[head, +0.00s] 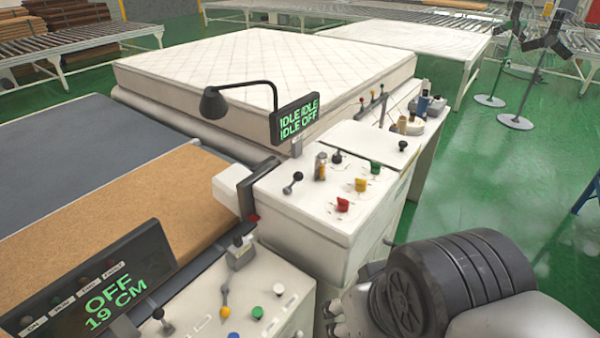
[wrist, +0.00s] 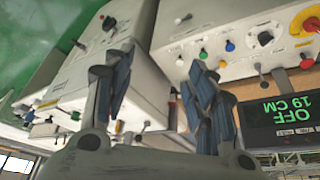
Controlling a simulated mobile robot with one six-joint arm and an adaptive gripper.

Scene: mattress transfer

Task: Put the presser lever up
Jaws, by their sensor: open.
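My gripper (wrist: 162,98) is open and empty in the wrist view, its two fingers apart over the consoles. In the head view my arm is at the lower right, and the gripper is only partly seen. I cannot read which is the presser lever. The gripper is apart from all of these.
The near console's display (head: 100,290) reads "OFF 19 CM". A white mattress (head: 260,70) lies behind.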

